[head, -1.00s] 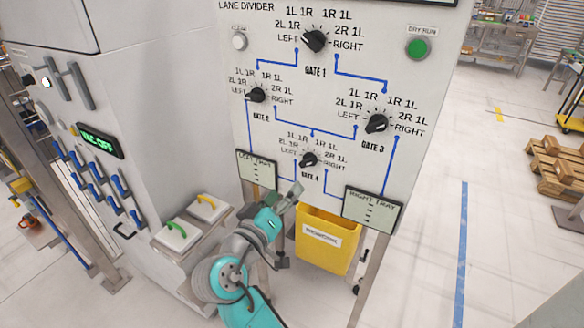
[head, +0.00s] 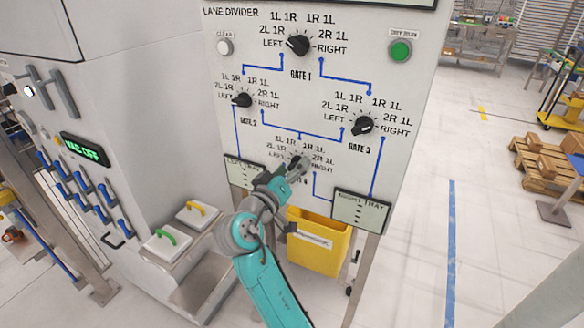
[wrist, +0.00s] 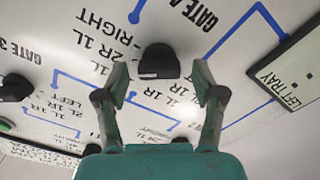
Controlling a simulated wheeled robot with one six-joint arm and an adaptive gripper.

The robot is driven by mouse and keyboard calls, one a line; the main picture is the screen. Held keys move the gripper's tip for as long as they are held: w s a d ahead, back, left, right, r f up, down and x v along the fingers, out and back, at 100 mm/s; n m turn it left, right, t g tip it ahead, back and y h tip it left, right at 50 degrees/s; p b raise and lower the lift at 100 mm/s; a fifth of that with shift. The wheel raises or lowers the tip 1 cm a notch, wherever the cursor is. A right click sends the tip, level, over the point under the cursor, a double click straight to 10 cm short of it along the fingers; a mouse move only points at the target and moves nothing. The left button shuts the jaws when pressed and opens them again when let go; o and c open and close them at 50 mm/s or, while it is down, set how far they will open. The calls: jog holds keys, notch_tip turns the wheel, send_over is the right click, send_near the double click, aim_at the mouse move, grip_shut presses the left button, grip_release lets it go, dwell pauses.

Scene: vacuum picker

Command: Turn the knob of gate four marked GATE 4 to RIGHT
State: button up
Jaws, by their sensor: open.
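The GATE 1 knob (head: 298,45), GATE 2 knob (head: 242,100) and GATE 3 knob (head: 361,125) are higher on the panel. The left tray plate (head: 244,174) and right tray plate (head: 360,213) flank the GATE 4 area.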

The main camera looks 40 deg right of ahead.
jog(key=shift+d, duration=0.2)
jog(key=c, duration=1.1)
jog(key=shift+c, duration=0.2)
jog(key=shift+m, duration=0.3)
jog(key=m, duration=0.3)
jog(key=shift+m, duration=1.8)
